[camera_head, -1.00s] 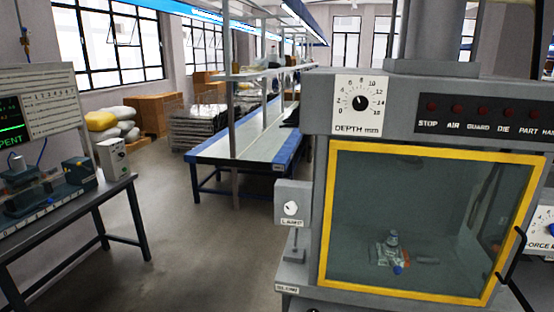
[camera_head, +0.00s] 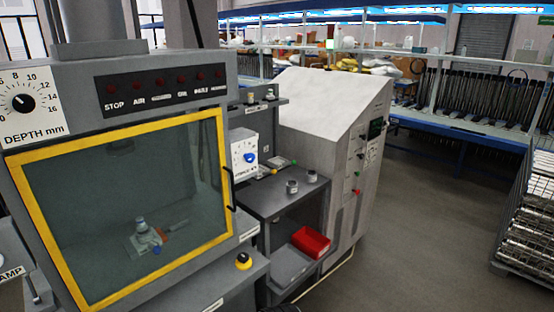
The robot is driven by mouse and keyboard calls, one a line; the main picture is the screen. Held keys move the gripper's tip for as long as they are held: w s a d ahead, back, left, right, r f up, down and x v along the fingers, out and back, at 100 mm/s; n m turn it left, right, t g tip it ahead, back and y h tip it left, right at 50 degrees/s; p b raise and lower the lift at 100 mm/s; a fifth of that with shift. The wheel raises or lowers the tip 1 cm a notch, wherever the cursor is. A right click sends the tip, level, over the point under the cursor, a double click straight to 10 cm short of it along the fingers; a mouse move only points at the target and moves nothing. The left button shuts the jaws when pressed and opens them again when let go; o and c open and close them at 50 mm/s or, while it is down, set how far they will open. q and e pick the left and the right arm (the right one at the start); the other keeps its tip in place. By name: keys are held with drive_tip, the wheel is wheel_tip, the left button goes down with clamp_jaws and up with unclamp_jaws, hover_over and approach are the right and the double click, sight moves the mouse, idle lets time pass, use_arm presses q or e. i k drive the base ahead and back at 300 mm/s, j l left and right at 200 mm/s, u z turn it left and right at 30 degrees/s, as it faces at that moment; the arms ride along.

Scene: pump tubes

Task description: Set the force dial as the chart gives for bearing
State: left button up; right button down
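The force dial (camera_head: 250,157) is a blue knob on a white panel with a partly legible FORCE label, just right of the press. Its scale marks and pointer are too small to read. No chart for bearing is legible in this view. Neither of my grippers can be made out.
The press has a yellow-framed guard window (camera_head: 130,215), a DEPTH mm dial (camera_head: 22,103) and a row of dark red lamps. A red bin (camera_head: 310,242) is in the dark stand. Open floor lies right of the grey cabinet (camera_head: 310,120).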

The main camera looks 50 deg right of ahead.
sight(250, 157)
drive_tip(key=z, duration=1.4)
drive_tip(key=i+l, duration=0.1)
drive_tip(key=l, duration=0.3)
drive_tip(key=i+l, duration=0.15)
drive_tip(key=l, duration=0.3)
drive_tip(key=i+l+z, duration=0.1)
drive_tip(key=l, duration=0.3)
drive_tip(key=i+l, duration=0.15)
drive_tip(key=l, duration=0.25)
drive_tip(key=i+l, duration=0.15)
drive_tip(key=l, duration=0.25)
drive_tip(key=i+l, duration=0.15)
drive_tip(key=l, duration=0.3)
drive_tip(key=i+l+z, duration=0.1)
drive_tip(key=l, duration=0.3)
drive_tip(key=i+l, duration=0.15)
drive_tip(key=l, duration=0.25)
drive_tip(key=j+u, duration=0.25)
drive_tip(key=u, duration=0.15)
drive_tip(key=i+j+u, duration=0.15)
drive_tip(key=u, duration=0.25)
drive_tip(key=i+j+u, duration=0.1)
drive_tip(key=j+u, duration=0.25)
drive_tip(key=l, duration=0.1)
